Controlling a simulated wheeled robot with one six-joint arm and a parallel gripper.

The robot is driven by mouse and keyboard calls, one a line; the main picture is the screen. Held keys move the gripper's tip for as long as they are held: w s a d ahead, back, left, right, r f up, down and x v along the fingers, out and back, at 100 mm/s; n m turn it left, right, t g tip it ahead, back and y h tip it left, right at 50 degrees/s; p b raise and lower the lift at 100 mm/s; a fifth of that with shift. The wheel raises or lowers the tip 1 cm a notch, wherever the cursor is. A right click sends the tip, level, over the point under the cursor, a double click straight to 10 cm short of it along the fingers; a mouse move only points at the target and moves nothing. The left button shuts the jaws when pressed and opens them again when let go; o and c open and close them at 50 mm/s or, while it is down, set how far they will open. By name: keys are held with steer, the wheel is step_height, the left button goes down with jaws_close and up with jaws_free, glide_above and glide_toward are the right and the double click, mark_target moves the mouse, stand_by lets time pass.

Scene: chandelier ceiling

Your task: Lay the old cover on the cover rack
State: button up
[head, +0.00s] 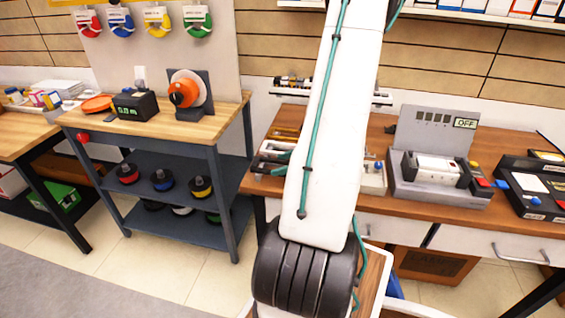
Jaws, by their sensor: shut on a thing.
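My arm (330,130), white with a teal cable, runs down the middle of the head view to a black ribbed joint. My gripper is not in view, and neither is anything it holds. I cannot pick out the old cover. No rack is clearly marked as the cover rack; a white rail (277,91) with small parts on it shows partly behind my arm, above the right bench. A grey machine (432,185) with an OFF sign and a white part in its middle stands on the right bench.
The wooden right bench (515,230) holds black trays (538,190) at its right. A blue-grey cart (150,157) at left carries an orange round device (186,92), a black display box (136,106) and coloured spools below. A wood-bottomed tray (372,280) lies low behind my arm. Floor shows at left.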

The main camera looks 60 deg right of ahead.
steer(key=o, duration=1)
steer(key=shift+r, duration=0.1)
steer(key=shift+r, duration=0.35)
steer(key=v, duration=1.2)
steer(key=shift+r, duration=0.1)
steer(key=w+a+r+n+g+y, duration=0.2)
steer(key=w+a+r+n+g, duration=0.35)
steer(key=a, duration=0.45)
steer(key=w+a+r+n+g+y, duration=0.2)
steer(key=w+a+r+n, duration=0.4)
steer(key=a+n, duration=0.4)
steer(key=shift+s+a+r+n+g+h, duration=0.5)
steer(key=shift+s+a+r+n+h, duration=0.65)
steer(key=shift+a+n, duration=2)
steer(key=shift+s+a+r+n+g+h, duration=0.45)
steer(key=shift+s+a+r+n+h, duration=0.65)
steer(key=shift+a+n, duration=2.05)
steer(key=shift+s+a+r+n+g+h, duration=0.65)
steer(key=shift+s+a+n+h, duration=1.3)
steer(key=shift+a, duration=2)
